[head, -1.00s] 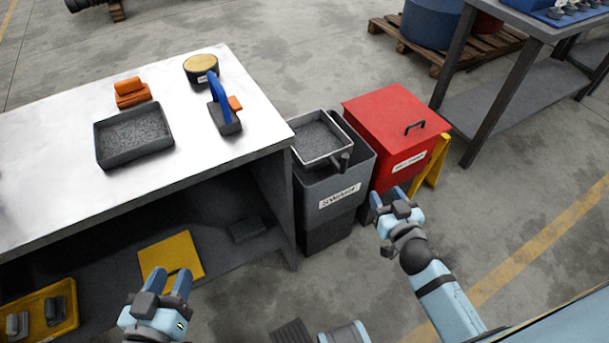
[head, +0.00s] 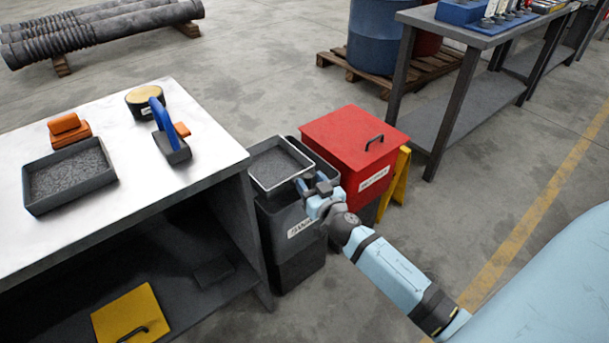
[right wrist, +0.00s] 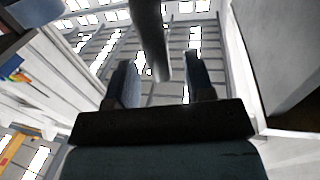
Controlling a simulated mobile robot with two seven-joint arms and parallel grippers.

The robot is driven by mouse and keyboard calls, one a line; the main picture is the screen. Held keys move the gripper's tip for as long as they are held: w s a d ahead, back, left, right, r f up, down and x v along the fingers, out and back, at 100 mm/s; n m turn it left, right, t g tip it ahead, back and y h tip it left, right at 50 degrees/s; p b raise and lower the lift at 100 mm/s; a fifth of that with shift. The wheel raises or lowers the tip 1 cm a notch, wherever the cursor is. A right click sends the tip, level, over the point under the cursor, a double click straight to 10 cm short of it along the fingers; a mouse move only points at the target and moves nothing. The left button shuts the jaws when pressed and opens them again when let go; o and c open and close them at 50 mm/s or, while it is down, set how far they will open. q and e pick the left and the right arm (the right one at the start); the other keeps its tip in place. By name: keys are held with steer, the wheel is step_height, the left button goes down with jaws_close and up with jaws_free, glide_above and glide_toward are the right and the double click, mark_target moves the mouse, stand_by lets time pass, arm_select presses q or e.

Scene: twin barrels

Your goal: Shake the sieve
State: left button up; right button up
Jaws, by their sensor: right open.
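The sieve is a square tray with a pale rim (head: 289,181) and dark grey grains inside. It rests on top of the grey labelled bin (head: 285,248), beside the red bin. My right gripper (head: 307,186) is at the near right corner of the sieve, where its handle is, and covers the handle in the head view. In the right wrist view, a dark round bar (right wrist: 152,40), apparently the handle, stands between the two open fingers (right wrist: 160,85). I cannot tell whether they touch it. My left gripper is out of view.
The red lidded bin (head: 345,140) stands close right of the grey bin, with a yellow stand (head: 396,178) beside it. The white-topped workbench (head: 130,190) is close on the left, holding a dark tray (head: 42,206). Floor in front right is clear.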

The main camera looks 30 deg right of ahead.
steer(key=shift+w+d, duration=0.15)
steer(key=shift+w, duration=0.75)
steer(key=shift+w+d, duration=0.1)
steer(key=shift+w, duration=0.75)
jaws_close()
steer(key=d, duration=0.6)
steer(key=shift+w+d, duration=0.25)
steer(key=shift+c, duration=0.7)
jaws_free()
steer(key=shift+o, duration=0.7)
